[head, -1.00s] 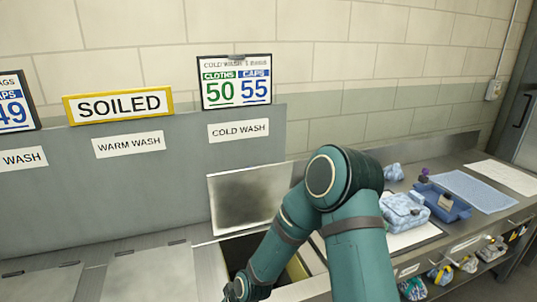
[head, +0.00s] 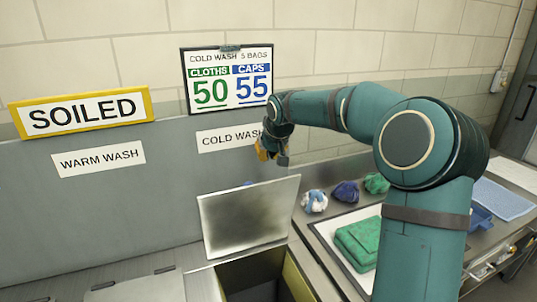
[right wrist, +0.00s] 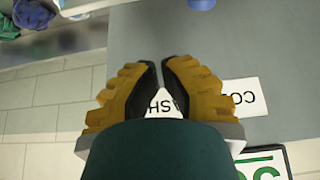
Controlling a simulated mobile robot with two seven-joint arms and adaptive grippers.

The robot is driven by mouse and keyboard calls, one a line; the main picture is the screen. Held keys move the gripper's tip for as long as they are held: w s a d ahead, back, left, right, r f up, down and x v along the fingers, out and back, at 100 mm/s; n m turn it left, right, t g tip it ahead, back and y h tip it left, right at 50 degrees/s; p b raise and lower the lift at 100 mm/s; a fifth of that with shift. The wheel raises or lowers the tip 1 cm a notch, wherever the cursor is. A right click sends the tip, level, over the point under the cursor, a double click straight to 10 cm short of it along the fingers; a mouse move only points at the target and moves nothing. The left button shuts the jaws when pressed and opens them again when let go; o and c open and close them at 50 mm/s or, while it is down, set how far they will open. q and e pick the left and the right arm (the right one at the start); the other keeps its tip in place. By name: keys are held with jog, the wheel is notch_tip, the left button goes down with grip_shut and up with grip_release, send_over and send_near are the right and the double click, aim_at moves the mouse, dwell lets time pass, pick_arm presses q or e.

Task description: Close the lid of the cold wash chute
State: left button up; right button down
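The cold wash chute lid (head: 248,218) is a grey metal plate, raised and tilted back towards the grey panel behind it. The dark chute opening (head: 252,280) is uncovered in front of it. My right gripper (head: 272,152) is above and behind the lid's top edge, in front of the COLD WASH label (head: 228,138), apart from the lid. In the right wrist view its yellow fingers (right wrist: 159,72) are nearly together, with only a thin gap and nothing held. The label (right wrist: 245,97) shows beyond them. My left gripper is not in view.
A small blue thing (head: 248,184) shows at the lid's top edge, mostly hidden. To the right are a folded green cloth (head: 358,243) on a tray and several crumpled cloths or caps (head: 345,192). A closed chute lid (head: 150,287) lies to the left.

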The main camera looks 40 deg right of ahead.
jog(key=shift+f, duration=3.5)
